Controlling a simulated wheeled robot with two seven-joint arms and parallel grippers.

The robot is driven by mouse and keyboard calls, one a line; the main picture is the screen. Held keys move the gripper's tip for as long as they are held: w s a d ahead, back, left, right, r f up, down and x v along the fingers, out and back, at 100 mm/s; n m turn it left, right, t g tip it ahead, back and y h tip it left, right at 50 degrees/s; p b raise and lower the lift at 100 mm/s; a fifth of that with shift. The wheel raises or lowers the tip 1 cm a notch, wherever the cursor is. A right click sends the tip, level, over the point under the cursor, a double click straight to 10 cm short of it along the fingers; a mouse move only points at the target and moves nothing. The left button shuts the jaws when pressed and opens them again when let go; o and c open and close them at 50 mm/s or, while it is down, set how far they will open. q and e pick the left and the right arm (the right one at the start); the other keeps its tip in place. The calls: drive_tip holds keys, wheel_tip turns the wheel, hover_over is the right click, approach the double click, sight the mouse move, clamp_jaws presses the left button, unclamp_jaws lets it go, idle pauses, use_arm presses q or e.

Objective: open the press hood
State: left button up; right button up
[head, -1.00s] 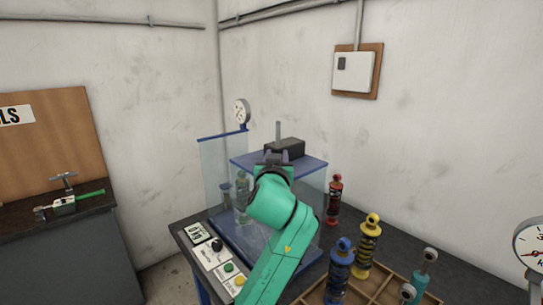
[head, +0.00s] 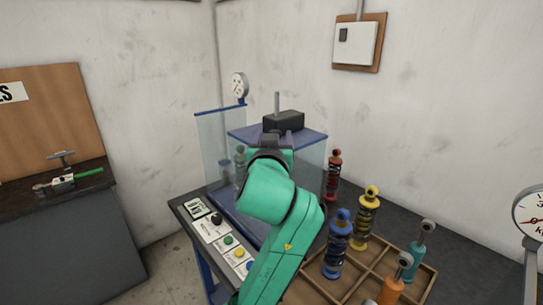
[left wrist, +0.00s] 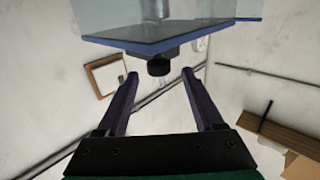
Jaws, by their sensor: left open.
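The press (head: 322,137) has a blue top plate with a black block (head: 284,122) on it and clear walls around its inside. A clear panel (head: 213,150) with a blue top rim stands out to its left. My left gripper (head: 284,138) is at the press's front top edge, partly hidden by my own wrist. In the left wrist view its two fingers (left wrist: 160,76) are apart and empty. A blue-edged plate (left wrist: 140,42) and a dark round part (left wrist: 158,66) show beyond the fingertips; I cannot tell whether they touch. My right gripper is not in view.
A control panel (head: 222,240) with buttons lies at the bench's front left. Red (head: 333,175), yellow (head: 366,215) and blue (head: 338,245) shock absorbers stand right of the press, near a wooden divided tray (head: 370,262). A dial gauge (head: 239,85) stands behind the press.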

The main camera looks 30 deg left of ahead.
use_arm(q)
drive_tip(key=b+v, duration=0.1)
drive_tip(key=v, duration=0.7)
